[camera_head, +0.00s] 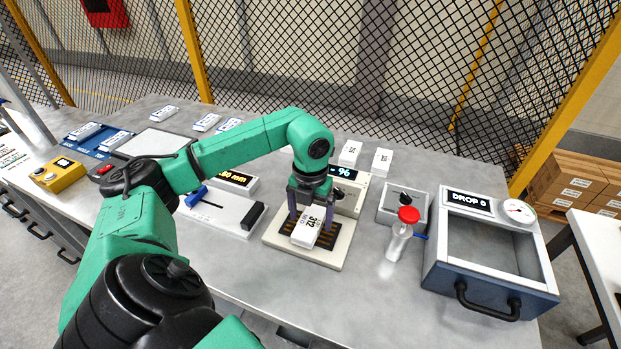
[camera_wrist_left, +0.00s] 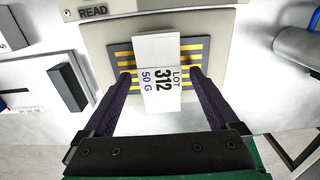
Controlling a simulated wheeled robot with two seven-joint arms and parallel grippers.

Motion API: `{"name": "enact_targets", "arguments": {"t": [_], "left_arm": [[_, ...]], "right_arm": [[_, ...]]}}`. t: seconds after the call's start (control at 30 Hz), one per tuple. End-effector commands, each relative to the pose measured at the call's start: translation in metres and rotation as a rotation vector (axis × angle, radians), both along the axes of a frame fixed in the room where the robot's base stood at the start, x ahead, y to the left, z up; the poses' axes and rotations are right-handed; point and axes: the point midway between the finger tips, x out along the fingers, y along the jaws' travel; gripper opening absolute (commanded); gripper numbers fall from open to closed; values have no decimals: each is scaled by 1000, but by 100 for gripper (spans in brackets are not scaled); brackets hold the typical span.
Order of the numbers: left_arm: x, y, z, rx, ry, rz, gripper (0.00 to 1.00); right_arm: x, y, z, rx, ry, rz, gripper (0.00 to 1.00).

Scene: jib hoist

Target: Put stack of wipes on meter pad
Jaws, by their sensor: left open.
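A white block-shaped stack with the label "LOT 312 50 G", which I take as the stack of wipes (camera_head: 306,230), rests on the dark, yellow-striped meter pad (camera_head: 328,240). The stack (camera_wrist_left: 158,72) and the striped pad (camera_wrist_left: 121,57) also show in the left wrist view. The meter behind the pad has a lit display (camera_head: 343,173) reading 96. My left gripper (camera_head: 312,216) is open, with one finger on each side of the stack. In the left wrist view the fingers (camera_wrist_left: 161,74) stand slightly apart from its sides. My right gripper is not in view.
A red-capped bottle (camera_head: 399,238) and a grey box marked "DROP" (camera_head: 487,247) stand right of the meter. A caliper-like device (camera_head: 222,213) lies to the left. Two white packs (camera_head: 366,156) lie behind the meter. The table front is mostly clear.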

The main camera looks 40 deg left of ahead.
Motion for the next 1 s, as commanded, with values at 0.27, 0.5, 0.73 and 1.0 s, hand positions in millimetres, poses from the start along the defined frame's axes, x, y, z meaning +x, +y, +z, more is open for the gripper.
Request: {"name": "enact_targets", "arguments": {"t": [0.27,0.5,0.73,1.0], "left_arm": [[2,0,63,-1,-9,0,94],[0,0,115,1,-2,0,94],[0,0,114,0,1,0,94],[0,0,114,0,0,0,94]], "right_arm": [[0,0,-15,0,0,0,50],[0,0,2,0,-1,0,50],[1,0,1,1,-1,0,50],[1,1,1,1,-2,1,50]]}}
